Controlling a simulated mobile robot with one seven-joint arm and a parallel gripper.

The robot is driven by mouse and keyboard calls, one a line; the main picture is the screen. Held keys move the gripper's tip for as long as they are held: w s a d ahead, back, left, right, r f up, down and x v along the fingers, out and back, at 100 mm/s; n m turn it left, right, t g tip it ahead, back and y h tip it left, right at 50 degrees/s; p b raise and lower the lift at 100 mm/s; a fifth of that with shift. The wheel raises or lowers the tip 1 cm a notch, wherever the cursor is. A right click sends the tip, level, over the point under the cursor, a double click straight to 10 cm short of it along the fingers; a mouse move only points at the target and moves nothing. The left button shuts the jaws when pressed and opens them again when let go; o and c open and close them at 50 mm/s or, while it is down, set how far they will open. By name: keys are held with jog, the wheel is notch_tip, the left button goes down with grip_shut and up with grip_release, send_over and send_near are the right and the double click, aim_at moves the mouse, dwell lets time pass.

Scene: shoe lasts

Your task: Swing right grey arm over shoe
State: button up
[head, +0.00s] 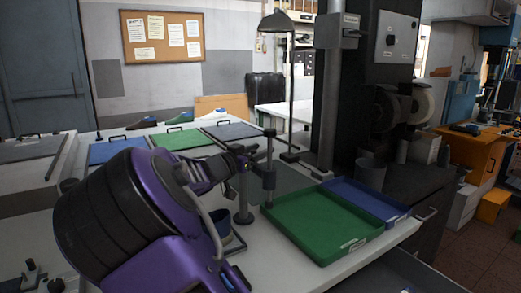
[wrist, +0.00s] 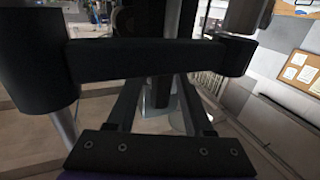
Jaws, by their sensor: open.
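My gripper (head: 238,158) is at the two upright posts near the middle of the bench in the head view. A dark grey arm (head: 266,172) is at the right post (head: 269,150). In the wrist view a dark bar (wrist: 150,60), apparently this arm, runs crosswise over my open fingers (wrist: 158,105), between a thick upright on the left and one on the right. I cannot tell whether the fingers touch it. A dark blue rounded object (head: 222,226), perhaps the shoe, shows partly below the left post; my purple arm hides much of that area.
A green tray (head: 292,238) and a blue tray (head: 385,205) lie to the right on the bench. A tall lamp-like stand (head: 290,90) and a dark machine stand behind. Brown, green and white shoe shapes (head: 178,117) lie at the back by coloured boards.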

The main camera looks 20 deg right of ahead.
jog(key=shift+w+d, duration=0.2)
jog(key=shift+d, duration=0.1)
grip_shut()
dwell(1.3)
